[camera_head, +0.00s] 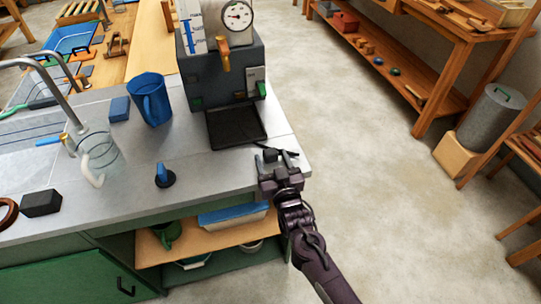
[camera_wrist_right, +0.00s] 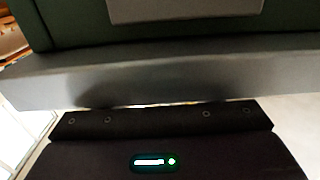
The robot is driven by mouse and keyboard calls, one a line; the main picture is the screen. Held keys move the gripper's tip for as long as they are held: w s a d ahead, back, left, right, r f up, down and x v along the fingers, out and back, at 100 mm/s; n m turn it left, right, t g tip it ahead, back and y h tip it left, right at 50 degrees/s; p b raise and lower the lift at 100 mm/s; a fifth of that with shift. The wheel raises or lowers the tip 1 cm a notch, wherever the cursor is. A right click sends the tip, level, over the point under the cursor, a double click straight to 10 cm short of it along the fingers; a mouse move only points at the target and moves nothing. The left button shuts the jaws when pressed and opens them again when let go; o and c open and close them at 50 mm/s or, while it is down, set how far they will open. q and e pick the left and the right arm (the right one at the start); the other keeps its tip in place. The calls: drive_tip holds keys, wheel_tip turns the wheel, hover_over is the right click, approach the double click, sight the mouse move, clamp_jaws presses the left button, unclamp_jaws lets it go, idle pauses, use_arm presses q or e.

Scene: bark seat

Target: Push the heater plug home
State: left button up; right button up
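A dark grey machine (camera_head: 215,75) with a round white gauge (camera_head: 236,16) and a brass tap stands on the grey counter, probably the heater. A pale plate (camera_head: 256,75) with a green piece (camera_head: 262,90) is on its right face. I cannot make out for certain which part is the plug. A small dark piece with a thin black strip (camera_head: 288,152) shows at the counter's right corner, by my right gripper (camera_head: 268,163). The gripper is over or against that corner; its fingers are too small and dark to read. My left gripper is not in view.
A black drip tray (camera_head: 236,127) lies before the machine. A blue jug (camera_head: 151,99), blue block (camera_head: 120,108), clear jug (camera_head: 98,152) and blue-handled black piece (camera_head: 164,176) stand on the counter (camera_head: 215,180). Its edge is close in the right wrist view (camera_wrist_right: 180,75). Open floor lies right.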

drive_tip(key=c, duration=0.9)
drive_tip(key=shift+r+p, duration=2.35)
drive_tip(key=shift+r, duration=0.2)
